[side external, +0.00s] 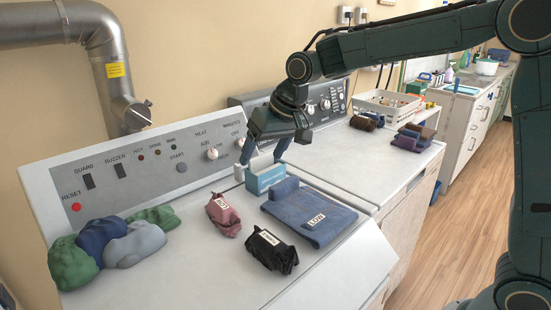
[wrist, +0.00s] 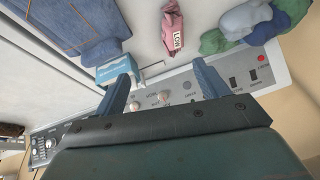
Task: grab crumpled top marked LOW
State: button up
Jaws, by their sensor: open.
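A crumpled pink top (side external: 223,215) lies on the white machine top, left of centre in the side view. Its white tag is small and tilted and appears to read LOW; it also shows in the wrist view (wrist: 172,22). A flat folded blue garment (side external: 308,215) to its right carries a clear LOW tag. A crumpled black garment (side external: 272,251) lies nearer the front, its tag unreadable. My gripper (side external: 268,160) is open and empty, pointing down near the control panel, behind the pink top and apart from it. In the wrist view its fingers (wrist: 163,76) are spread.
A light blue and white box (side external: 265,178) stands close to my fingers. Several green, navy and grey crumpled cloths (side external: 130,245) lie at the left. The control panel (side external: 150,170) rises behind. A second machine with a white crate (side external: 388,104) is farther right.

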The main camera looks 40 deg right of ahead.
send_near(221, 201)
notch_tip(221, 201, up, 2)
jog(key=d, duration=0.1)
jog(key=shift+s, duration=0.15)
jog(key=shift+x, duration=4.25)
jog(key=shift+s+a, duration=0.1)
jog(key=shift+a, duration=0.05)
jog(key=shift+x, duration=2.55)
jog(key=shift+s+a, duration=0.15)
jog(key=shift+a, duration=0.05)
jog(key=shift+c, duration=0.4)
jog(key=c, duration=0.7)
